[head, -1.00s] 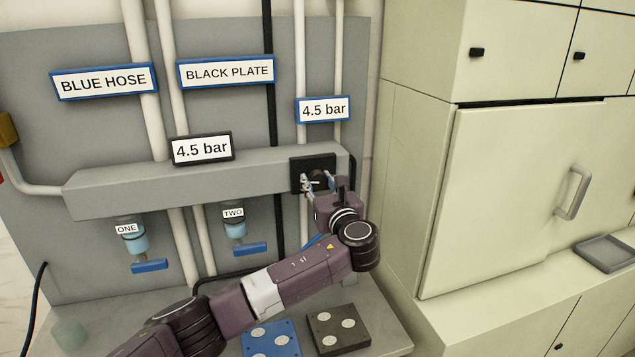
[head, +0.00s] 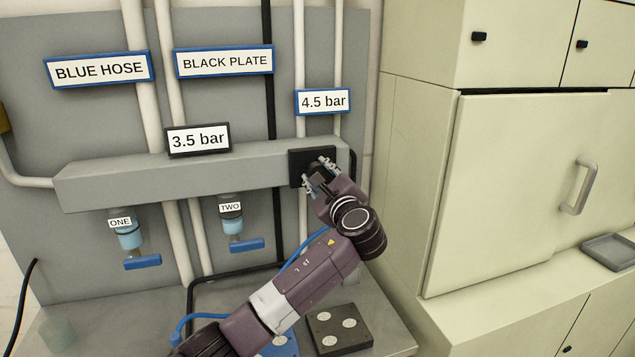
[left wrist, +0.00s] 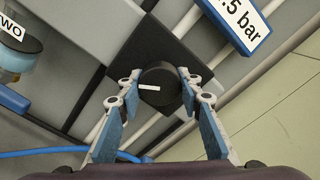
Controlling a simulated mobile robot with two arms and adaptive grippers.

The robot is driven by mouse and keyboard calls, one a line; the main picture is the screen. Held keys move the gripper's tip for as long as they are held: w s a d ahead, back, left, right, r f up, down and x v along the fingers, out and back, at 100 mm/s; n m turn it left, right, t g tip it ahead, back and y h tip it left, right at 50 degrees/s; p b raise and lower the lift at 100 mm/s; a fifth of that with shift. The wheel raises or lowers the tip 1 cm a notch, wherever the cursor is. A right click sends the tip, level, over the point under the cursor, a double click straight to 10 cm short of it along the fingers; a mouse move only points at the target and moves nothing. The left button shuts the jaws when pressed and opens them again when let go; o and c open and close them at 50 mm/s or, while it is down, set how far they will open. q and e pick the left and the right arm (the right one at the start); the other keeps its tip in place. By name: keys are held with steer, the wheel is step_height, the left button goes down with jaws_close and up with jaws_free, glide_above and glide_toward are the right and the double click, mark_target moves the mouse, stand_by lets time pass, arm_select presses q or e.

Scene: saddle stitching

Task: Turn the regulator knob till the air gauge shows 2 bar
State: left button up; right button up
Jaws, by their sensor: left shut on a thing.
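The round black regulator knob (left wrist: 160,88), with a white mark on its face, sits on a square black plate (head: 300,160) at the right end of the grey manifold. My left gripper (head: 318,175) is at the knob, and in the left wrist view its fingers (left wrist: 160,92) close on both sides of it. In the head view the gripper mostly hides the knob. The black-framed display (head: 198,140) on the manifold reads 3.5 bar. A blue-framed sign (head: 323,101) above the knob reads 4.5 bar. My right gripper is not in view.
Signs read BLUE HOSE (head: 99,69) and BLACK PLATE (head: 225,61). Valves ONE (head: 128,238) and TWO (head: 235,222) with blue handles hang under the manifold (head: 110,187). A black plate with white discs (head: 340,330) lies on the bench below my arm. Pale cabinets (head: 520,180) stand at right.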

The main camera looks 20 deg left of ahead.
arm_select(q)
steer(key=n+b, duration=0.4)
steer(key=n, duration=0.1)
steer(key=shift+f, duration=0.15)
steer(key=shift+n+b, duration=1.1)
steer(key=shift+n, duration=0.9)
steer(key=shift+r, duration=0.2)
steer(key=o, duration=1.2)
steer(key=shift+c, duration=0.2)
steer(key=v, duration=1.2)
